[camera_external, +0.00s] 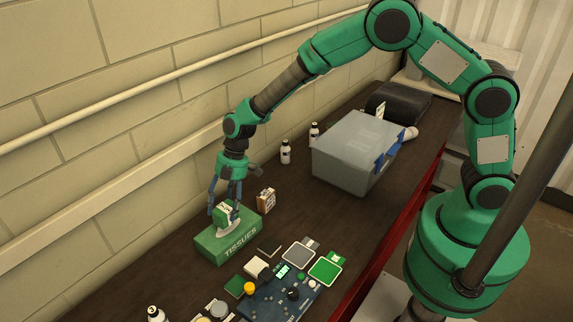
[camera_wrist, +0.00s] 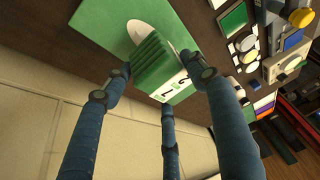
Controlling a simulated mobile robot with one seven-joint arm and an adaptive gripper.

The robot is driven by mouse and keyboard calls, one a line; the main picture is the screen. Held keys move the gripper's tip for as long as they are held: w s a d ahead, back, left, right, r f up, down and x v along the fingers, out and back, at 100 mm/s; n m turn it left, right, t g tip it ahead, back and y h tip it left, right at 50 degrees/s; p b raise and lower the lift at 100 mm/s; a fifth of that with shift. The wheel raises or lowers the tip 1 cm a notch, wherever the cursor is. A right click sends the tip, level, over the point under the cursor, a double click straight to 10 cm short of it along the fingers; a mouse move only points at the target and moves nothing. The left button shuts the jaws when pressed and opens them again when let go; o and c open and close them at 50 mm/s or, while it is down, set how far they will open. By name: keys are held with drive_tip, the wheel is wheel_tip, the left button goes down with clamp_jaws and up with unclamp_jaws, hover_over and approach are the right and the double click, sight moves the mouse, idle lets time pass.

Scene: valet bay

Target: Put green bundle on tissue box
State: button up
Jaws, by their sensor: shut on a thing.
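The green tissue box (camera_external: 233,239) lies on the dark bench near the wall, with "TISSUES" on its side. It also shows in the wrist view (camera_wrist: 95,22), with a white oval opening on top. The green bundle (camera_external: 222,215) is a ribbed stack with a white printed label; in the wrist view (camera_wrist: 150,62) it sits between my fingers. My gripper (camera_external: 224,208) is shut on the bundle, directly over the box top. The bundle seems to touch or nearly touch the top by the oval opening; the exact contact is hidden.
A small brown box (camera_external: 266,201) stands just right of the tissue box. A blue circuit board (camera_external: 275,297) and several small parts lie in front. A grey lidded bin (camera_external: 350,155) and white bottles (camera_external: 286,152) stand farther back. The wall runs close along the left.

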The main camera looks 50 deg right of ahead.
drive_tip(key=shift+f, duration=1.75)
drive_tip(key=shift+f, duration=0.15)
drive_tip(key=o, duration=1.2)
drive_tip(key=shift+o, duration=0.2)
drive_tip(key=shift+r, duration=0.2)
drive_tip(key=shift+d+r, duration=0.15)
drive_tip(key=shift+r, duration=0.2)
drive_tip(key=v, duration=1.1)
drive_tip(key=shift+d, duration=0.15)
